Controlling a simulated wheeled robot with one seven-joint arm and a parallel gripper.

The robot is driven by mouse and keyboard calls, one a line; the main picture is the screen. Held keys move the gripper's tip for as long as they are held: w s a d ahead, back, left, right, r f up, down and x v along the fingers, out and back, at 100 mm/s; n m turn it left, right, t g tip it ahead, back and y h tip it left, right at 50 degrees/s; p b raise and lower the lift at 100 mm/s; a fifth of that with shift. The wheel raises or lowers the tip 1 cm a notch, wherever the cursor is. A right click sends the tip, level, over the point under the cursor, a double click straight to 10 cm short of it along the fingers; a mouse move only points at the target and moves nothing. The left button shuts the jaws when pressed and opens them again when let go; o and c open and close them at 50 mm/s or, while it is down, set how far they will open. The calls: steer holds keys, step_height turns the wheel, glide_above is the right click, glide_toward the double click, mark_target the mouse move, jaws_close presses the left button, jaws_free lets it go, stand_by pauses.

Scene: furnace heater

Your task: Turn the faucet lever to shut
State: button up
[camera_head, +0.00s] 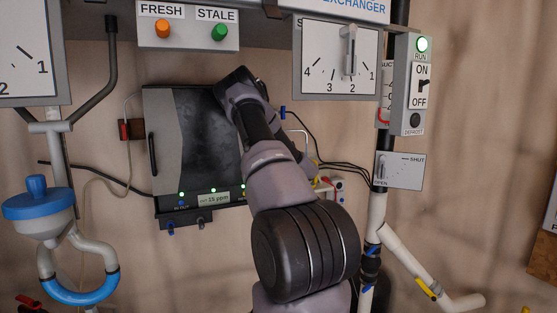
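A small grey lever (381,166) sits upright at the left side of a light plate (405,172) marked OPEN at lower left and SHUT at upper right. The lever stands near the OPEN side, away from the SHUT mark. The plate is right of my arm, in front of a vertical pipe. My arm rises from the bottom centre, bends near the dark panel and folds back down to the right. My gripper is hidden behind my own arm, so its fingers and its distance from the lever cannot be seen.
An ON/OFF switch box (413,85) and a dial panel (338,58) are above the plate. A white pipe (420,265) with a yellow handle (428,288) branches below. Black cables run left of the plate. The wall to the right is mostly bare.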

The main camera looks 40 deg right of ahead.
steer(key=shift+w, duration=0.2)
jaws_close()
stand_by(1.4)
